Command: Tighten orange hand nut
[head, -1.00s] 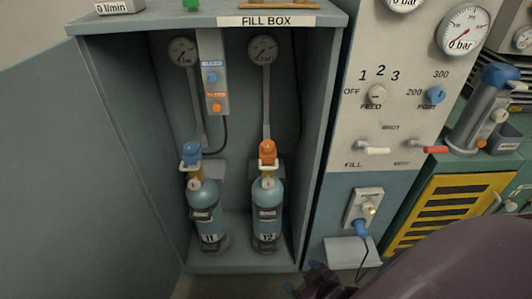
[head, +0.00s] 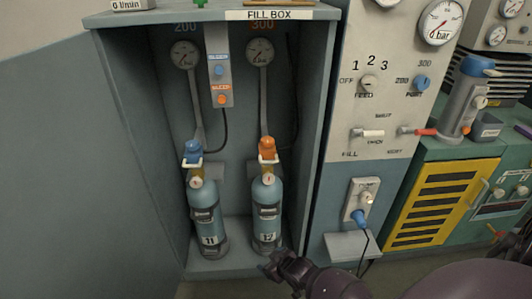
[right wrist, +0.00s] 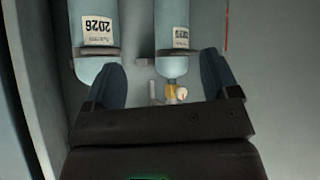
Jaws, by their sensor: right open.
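The orange hand nut (head: 267,146) sits on top of the right-hand blue cylinder, number 12 (head: 268,205), inside the fill box. My right gripper (head: 272,262) is open and empty, low in front of the box near the foot of cylinder 12, well below the nut. In the right wrist view, my open fingers (right wrist: 163,78) stand apart, with two upside-down cylinders and a small brass valve with gauge (right wrist: 176,93) beyond them. No orange nut shows there; my gripper body covers the lower part. My left gripper is not in view.
A blue hand nut (head: 192,150) tops cylinder 11 (head: 207,215) to the left. The box's side wall (head: 313,130) stands close on the right. A control panel (head: 375,110) with a plugged socket (head: 362,200) is beside it. The open door (head: 80,170) is on the left.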

